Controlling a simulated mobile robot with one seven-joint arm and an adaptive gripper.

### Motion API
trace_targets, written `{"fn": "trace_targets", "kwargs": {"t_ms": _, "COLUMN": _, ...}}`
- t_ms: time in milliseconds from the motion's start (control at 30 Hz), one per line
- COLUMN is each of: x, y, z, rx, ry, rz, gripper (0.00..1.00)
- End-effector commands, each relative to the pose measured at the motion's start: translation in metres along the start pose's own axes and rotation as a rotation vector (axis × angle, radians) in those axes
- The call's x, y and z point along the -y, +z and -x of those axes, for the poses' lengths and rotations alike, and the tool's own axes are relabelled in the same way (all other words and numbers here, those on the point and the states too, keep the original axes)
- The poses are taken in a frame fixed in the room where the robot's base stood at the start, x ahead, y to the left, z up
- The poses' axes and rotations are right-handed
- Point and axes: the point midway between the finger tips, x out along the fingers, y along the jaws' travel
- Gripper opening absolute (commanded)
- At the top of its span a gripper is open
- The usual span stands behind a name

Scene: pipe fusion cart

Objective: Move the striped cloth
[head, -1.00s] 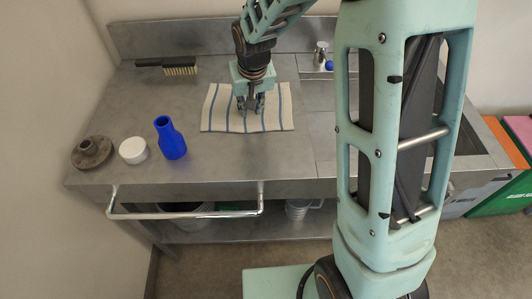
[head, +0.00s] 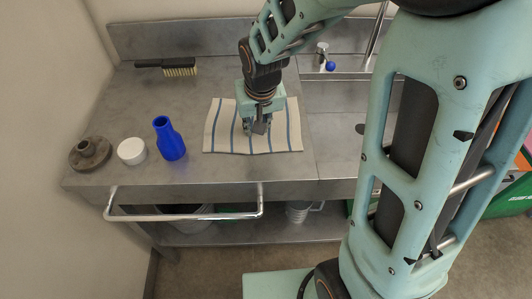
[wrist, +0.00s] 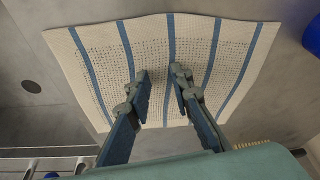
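The striped cloth (head: 222,127), cream with blue stripes, lies spread on the metal cart top in the head view. It fills the upper middle of the wrist view (wrist: 100,65), where it looks nearly flat with slightly wavy edges. My gripper (head: 256,128) points down over the middle of the cloth. In the wrist view its two fingers (wrist: 160,72) are apart, with bare cloth showing between the tips and no fold pinched there. The fingertips look to be at or just above the cloth; I cannot tell whether they press on it.
A blue bottle (head: 170,140), a white round lid (head: 132,151) and a grey flange (head: 90,152) stand left of the cloth. A brush (head: 178,67) lies at the back left. A metal cup (head: 322,50) and a blue knob (head: 331,66) are at the back right. A handle rail (head: 185,216) runs along the front.

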Motion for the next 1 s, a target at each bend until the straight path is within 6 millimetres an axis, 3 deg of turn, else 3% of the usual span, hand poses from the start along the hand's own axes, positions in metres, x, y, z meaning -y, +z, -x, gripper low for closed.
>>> {"fn": "trace_targets", "kwargs": {"t_ms": 133, "x": 0.0, "y": 0.012, "z": 0.002, "rx": 0.003, "ry": 0.0, "rz": 0.001, "gripper": 0.2}}
{"fn": "trace_targets", "kwargs": {"t_ms": 333, "x": 0.0, "y": 0.009, "z": 0.01, "rx": 0.002, "ry": 0.0, "rz": 0.0, "gripper": 0.2}}
{"fn": "trace_targets", "kwargs": {"t_ms": 767, "x": 0.0, "y": -0.011, "z": 0.07, "rx": -0.002, "ry": 0.0, "rz": 0.0, "gripper": 0.2}}
{"fn": "trace_targets", "kwargs": {"t_ms": 1000, "x": 0.0, "y": -0.011, "z": 0.07, "rx": 0.0, "ry": 0.0, "rz": 0.0, "gripper": 0.2}}
